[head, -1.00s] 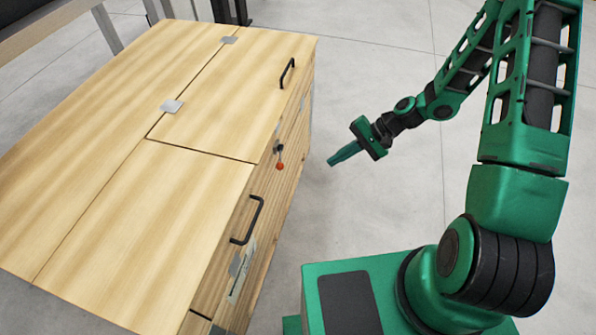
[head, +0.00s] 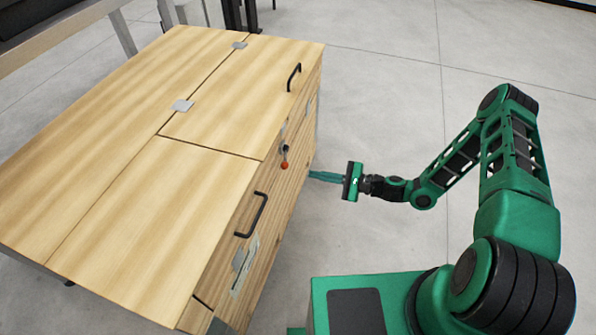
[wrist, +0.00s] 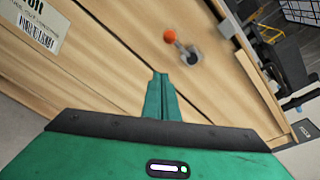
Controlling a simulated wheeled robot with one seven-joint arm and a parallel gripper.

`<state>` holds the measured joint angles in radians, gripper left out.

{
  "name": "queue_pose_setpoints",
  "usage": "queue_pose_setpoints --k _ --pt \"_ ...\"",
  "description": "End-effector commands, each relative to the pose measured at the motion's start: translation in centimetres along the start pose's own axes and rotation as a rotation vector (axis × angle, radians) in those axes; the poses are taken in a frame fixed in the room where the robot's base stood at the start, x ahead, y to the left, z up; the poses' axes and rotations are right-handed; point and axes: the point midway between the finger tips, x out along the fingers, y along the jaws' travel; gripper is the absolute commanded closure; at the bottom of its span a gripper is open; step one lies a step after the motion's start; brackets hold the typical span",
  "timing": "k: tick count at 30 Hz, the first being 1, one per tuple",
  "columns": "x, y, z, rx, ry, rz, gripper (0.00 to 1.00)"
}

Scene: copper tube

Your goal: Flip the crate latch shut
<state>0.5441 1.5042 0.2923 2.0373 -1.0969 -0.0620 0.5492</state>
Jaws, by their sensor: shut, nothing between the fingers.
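The wooden crate (head: 110,150) stands at the left in the head view, with two lid panels on top. The latch (head: 285,157) is on its front face below the lid seam: a small dark pivot and metal lever with an orange-red ball at its lower end. In the wrist view the latch (wrist: 184,50) shows above the fingers, its red ball up and left of its grey base. My gripper (head: 312,175) is shut and empty. Its green fingertips (wrist: 160,76) point at the front face, a little right of the latch in the head view. They appear apart from the latch.
Two black handles (head: 294,76) (head: 254,214) stick out along the crate's front edge. A printed label (wrist: 38,25) is on the front face in the wrist view. A dark table edge is behind the crate. The floor (head: 390,70) around my arm is clear.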

Motion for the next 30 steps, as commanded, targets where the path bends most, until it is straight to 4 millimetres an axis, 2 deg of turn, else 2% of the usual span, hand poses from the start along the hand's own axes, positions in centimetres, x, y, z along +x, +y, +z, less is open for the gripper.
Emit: queue_pose_setpoints --k 6,19,23,30 --pt "0.1 -0.1 -0.6 0.044 -0.002 -0.053 1.0" --pt "0.2 -0.2 -0.7 0.045 -0.001 -0.056 1.0" --pt "1.6 -0.3 -0.7 0.045 -0.001 -0.055 1.0" --pt "5.7 -0.5 -0.6 0.043 -0.001 -0.054 1.0"
